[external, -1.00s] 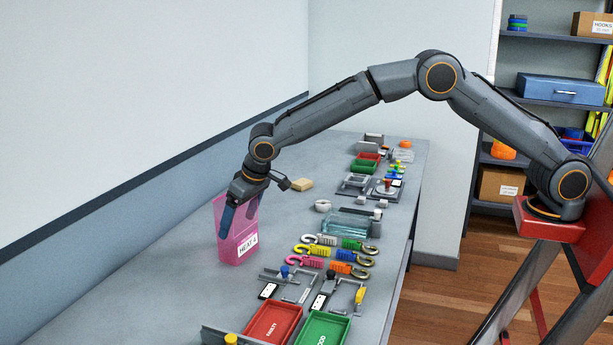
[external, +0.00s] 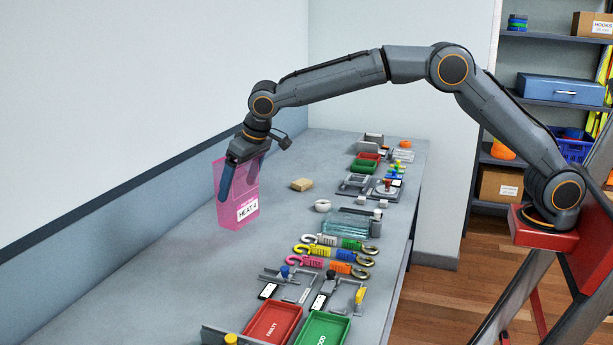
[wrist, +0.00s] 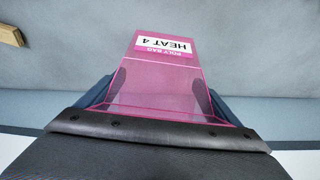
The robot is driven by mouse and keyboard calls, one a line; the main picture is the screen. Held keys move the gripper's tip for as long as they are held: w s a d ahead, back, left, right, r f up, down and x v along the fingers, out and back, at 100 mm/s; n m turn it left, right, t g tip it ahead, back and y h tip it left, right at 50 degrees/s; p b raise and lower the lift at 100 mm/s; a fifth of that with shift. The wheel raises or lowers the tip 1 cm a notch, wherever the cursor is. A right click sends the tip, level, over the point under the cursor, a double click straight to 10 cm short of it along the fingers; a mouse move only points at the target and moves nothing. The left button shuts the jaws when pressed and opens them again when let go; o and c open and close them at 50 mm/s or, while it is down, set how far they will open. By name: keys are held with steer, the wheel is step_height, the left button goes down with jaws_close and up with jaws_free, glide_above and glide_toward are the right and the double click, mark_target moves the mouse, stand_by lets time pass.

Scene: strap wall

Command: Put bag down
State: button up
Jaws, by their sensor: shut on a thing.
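The bag (external: 248,187) is a pink, see-through poly bag with a white label reading "HEAT 4". In the external view it hangs upright, slightly tilted, from my gripper (external: 238,178) at the left side of the bench. It looks raised above the bench top. My gripper is shut on the bag, with a blue finger against its side. In the wrist view the bag (wrist: 155,80) spreads out between the two dark fingers (wrist: 160,95), its label upside down. The bag's far side is partly hidden by the fingers.
The grey bench top (external: 150,275) is clear below and left of the bag. A tan block (external: 301,184) lies to the right. Coloured hooks (external: 330,253), a red tray (external: 271,326) and a green tray (external: 322,330) line the right side. A wall runs along the left.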

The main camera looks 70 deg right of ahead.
steer(key=d+m+h+p, duration=0.1)
steer(key=d+m+p, duration=0.15)
steer(key=d, duration=2.05)
step_height(320, 180, down, 10)
steer(key=p, duration=0.2)
steer(key=shift+d+r, duration=0.2)
steer(key=shift+d, duration=0.2)
steer(key=shift+s+f, duration=0.1)
steer(key=shift+f, duration=0.05)
steer(key=o, duration=1.2)
steer(key=b+v, duration=0.3)
steer(key=v, duration=0.9)
steer(key=s+a+f+n+g, duration=0.1)
steer(key=s+f, duration=0.3)
steer(key=s, duration=1)
steer(key=s+a+f+n+g+y, duration=0.1)
steer(key=s+f, duration=0.3)
steer(key=s, duration=1)
steer(key=s+a+f+n+g, duration=0.1)
steer(key=s+f, duration=0.3)
steer(key=s, duration=1.1)
steer(key=shift+a+f+n+g+y, duration=0.3)
steer(key=shift+a+f+n, duration=0.1)
steer(key=shift+a+n, duration=0.35)
